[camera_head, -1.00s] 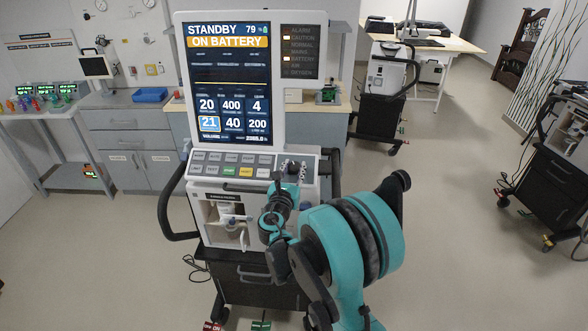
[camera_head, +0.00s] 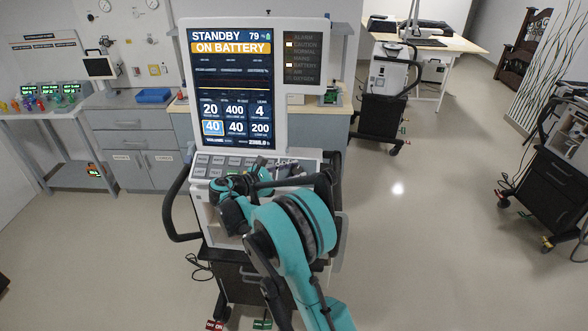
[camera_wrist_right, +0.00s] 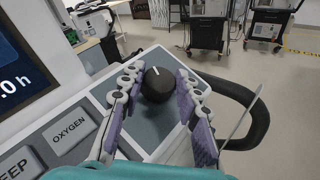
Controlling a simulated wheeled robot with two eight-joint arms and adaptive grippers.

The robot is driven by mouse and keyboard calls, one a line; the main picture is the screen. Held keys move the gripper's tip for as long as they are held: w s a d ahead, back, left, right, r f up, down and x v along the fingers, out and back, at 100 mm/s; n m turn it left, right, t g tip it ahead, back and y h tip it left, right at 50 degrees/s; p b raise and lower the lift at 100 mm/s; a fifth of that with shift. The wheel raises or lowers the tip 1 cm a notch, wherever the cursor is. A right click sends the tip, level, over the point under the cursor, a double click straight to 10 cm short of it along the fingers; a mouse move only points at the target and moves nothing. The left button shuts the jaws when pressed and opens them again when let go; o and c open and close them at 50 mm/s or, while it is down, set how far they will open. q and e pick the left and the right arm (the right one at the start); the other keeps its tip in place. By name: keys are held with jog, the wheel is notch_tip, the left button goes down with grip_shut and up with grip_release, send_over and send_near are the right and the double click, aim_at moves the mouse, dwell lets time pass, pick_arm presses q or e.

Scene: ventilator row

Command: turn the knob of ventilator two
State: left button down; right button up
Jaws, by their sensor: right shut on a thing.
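The ventilator (camera_head: 308,112) stands in front of me, its screen (camera_head: 230,85) lit with "STANDBY" and "ON BATTERY". A highlighted tile (camera_head: 212,128) reads 40. In the right wrist view its round black knob (camera_wrist_right: 158,88) has a white pointer line and sits on a grey panel. My right gripper (camera_wrist_right: 156,84) has its purple-padded fingers on either side of the knob, shut on it. In the head view my right gripper (camera_head: 297,170) is at the right end of the button panel, and the knob is hidden there. My left gripper is not in view.
A black side handle (camera_wrist_right: 250,115) curves beside the panel. Panel buttons, one marked OXYGEN (camera_wrist_right: 71,130), lie left of the knob. Other ventilators stand back (camera_head: 388,75) and right (camera_head: 560,150). Open floor (camera_head: 430,240) lies to the right.

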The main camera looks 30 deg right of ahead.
jog(key=shift+w+m+g+p, duration=0.1)
jog(key=shift+m+g+p, duration=0.25)
jog(key=shift+m+g, duration=0.6)
jog(key=shift+y, duration=0.3)
jog(key=o, duration=1.2)
jog(key=shift+c, duration=0.2)
jog(key=v, duration=1.2)
jog(key=shift+w, duration=0.1)
